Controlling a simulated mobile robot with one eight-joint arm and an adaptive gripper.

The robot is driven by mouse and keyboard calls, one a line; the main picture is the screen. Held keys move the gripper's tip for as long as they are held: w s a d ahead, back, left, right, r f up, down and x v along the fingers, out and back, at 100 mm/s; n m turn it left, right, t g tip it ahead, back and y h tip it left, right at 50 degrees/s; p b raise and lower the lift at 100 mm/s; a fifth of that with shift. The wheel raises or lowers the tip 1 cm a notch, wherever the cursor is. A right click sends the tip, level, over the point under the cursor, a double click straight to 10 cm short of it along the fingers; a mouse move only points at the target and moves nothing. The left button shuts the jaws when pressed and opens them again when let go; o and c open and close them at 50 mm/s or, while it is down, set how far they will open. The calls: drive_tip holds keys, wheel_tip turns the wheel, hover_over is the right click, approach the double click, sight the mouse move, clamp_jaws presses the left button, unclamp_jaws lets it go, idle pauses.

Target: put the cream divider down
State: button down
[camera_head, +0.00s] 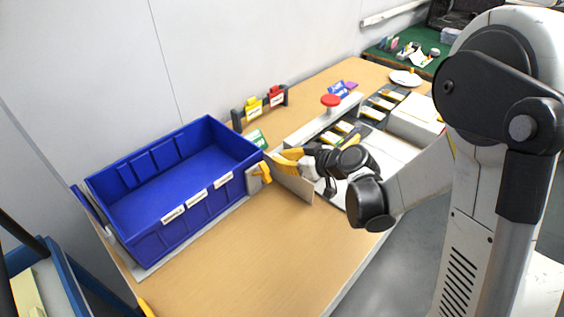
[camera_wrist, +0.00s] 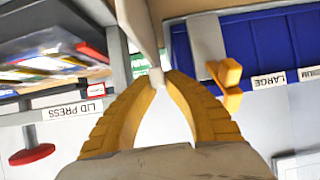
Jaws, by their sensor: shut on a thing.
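The cream divider (camera_head: 291,182) is a thin flat panel held by my gripper (camera_head: 281,159) above the wooden table, just right of the blue bin. In the wrist view the divider (camera_wrist: 141,25) runs up from between the yellow fingertips of my gripper (camera_wrist: 158,78), which are shut on its edge. Its far end leaves the top of the wrist view. I cannot tell from these frames whether its lower edge touches the table.
A blue bin (camera_head: 188,213) with labelled compartments stands at left; a yellow clamp-like part (camera_head: 262,172) is at its right end. A red-topped lid press (camera_head: 331,101) and trays of cells (camera_head: 385,99) lie behind. The front of the table (camera_head: 265,255) is clear.

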drive_tip(key=c, duration=1.8)
unclamp_jaws()
drive_tip(key=shift+f, duration=0.1)
